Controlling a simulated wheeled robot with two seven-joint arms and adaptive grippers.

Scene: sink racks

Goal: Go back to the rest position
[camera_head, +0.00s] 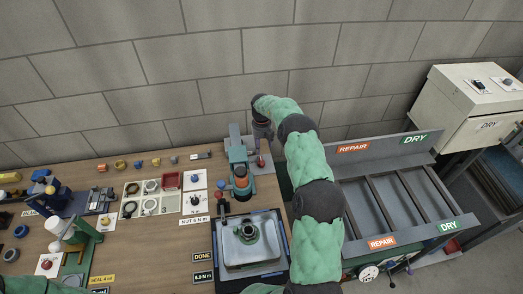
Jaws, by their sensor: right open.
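My right arm reaches up from the bottom centre, in green sleeves with dark joints, and bends over at its far end. My right gripper (262,136) points down beside a teal bench press (238,157), close to a red knob (261,161). Its fingers are small and partly hidden in this view; it is open, and I see nothing held in it. I cannot tell whether it touches the knob. My left gripper is not in view.
A tray holding a metal part (247,232) lies in front of the press. Racks marked REPAIR and DRY (398,194) stand right of my arm, with a cream box (470,105) beyond. A green-and-white press (75,238) stands left. Small parts line the wooden table (150,245).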

